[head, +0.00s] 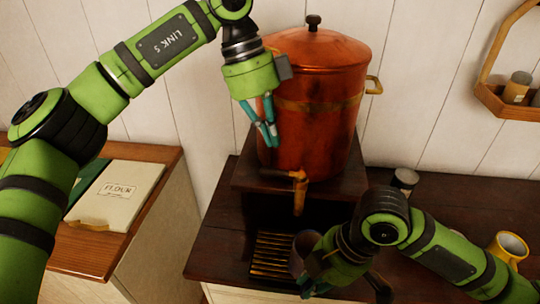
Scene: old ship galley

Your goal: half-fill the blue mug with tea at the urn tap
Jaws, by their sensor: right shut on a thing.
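The copper urn (318,115) stands on a dark wooden stand, with its brass tap (299,188) at the front. A slatted drip tray (270,256) lies below and slightly left of the tap. My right gripper (310,272) is shut on a mug (303,243), dark greyish-blue in this light, partly hidden by the gripper. The mug is below the tap, at the tray's right edge. I cannot see its inside well or any stream of tea. My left gripper (270,138) is in front of the urn's left side, above the tap, its fingertips close together and empty.
A yellow mug (512,247) and a small jar (405,180) stand on the dark counter at right. A wall shelf (505,105) with jars hangs at upper right.

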